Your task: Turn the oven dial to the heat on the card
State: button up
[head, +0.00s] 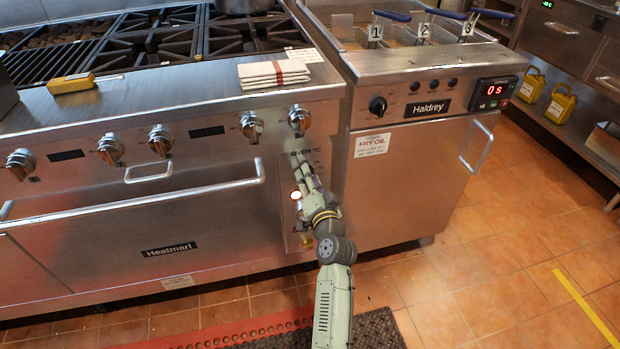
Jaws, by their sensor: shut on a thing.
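The oven control panel (317,160) is at the right end of the Heatmarl range front, with an "OVEN °C" label at its top. My gripper (299,165) reaches up against this panel just below the label, shut on what I take to be the oven dial. The fingers and wrist hide the dial, so its pointer and setting cannot be read.
Several burner knobs (249,125) line the range front above the oven handle (140,200). The Haldrey fryer (410,180) stands close on the right. Open tiled floor (500,260) lies right.

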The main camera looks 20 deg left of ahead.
jog(key=shift+w+r, duration=0.1)
jog(key=shift+r, duration=0.1)
jog(key=o, duration=1.1)
jog(key=shift+f, duration=0.15)
jog(key=shift+o, duration=0.2)
jog(key=v, duration=1.2)
